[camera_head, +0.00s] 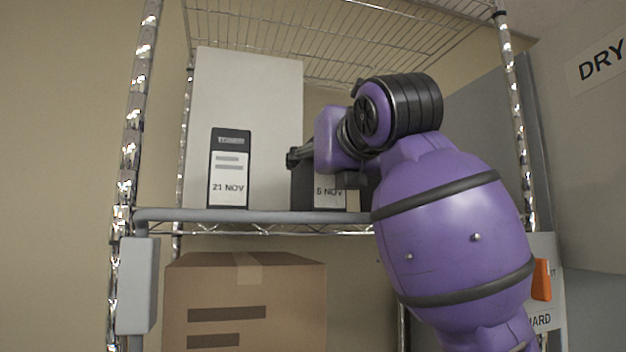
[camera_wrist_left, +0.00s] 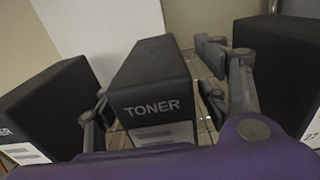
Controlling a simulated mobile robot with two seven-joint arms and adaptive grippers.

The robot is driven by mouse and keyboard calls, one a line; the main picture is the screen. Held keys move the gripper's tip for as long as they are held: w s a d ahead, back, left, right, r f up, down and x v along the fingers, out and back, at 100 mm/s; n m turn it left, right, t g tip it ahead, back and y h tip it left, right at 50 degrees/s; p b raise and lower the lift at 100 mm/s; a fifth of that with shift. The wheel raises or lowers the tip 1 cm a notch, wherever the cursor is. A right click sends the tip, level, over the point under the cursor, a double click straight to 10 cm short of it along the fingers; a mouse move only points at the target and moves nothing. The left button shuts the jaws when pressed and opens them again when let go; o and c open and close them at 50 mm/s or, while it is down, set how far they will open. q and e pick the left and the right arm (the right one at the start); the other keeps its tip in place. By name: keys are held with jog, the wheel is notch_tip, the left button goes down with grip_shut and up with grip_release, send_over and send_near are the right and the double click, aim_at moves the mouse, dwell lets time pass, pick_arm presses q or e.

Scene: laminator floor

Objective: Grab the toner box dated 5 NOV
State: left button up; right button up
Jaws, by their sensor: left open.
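A dark toner box (camera_head: 303,192) stands on the wire shelf, partly hidden behind my left arm. Its white label ends in NOV; the single digit before it looks like 5 or 6, too small to be sure. In the left wrist view this box (camera_wrist_left: 155,75) shows TONER on its front. My left gripper (camera_head: 322,168) is open, one finger on each side of this box; I cannot tell if they touch it. It also shows in the left wrist view (camera_wrist_left: 155,88). Another toner box (camera_head: 229,140), dated 21 NOV, stands to the left. My right gripper is not in view.
A third dark box (camera_wrist_left: 285,65) stands close on the right, its date cut off. A tall white carton (camera_head: 275,90) stands behind. A cardboard box (camera_head: 245,285) sits below the shelf (camera_head: 270,216). Chrome posts (camera_head: 130,120) flank the rack.

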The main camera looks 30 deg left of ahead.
pick_arm(q)
jog(key=shift+x, duration=1.25)
jog(key=shift+s, duration=0.1)
jog(key=c, duration=1.6)
jog(key=shift+r, duration=0.15)
jog(key=shift+c, duration=0.3)
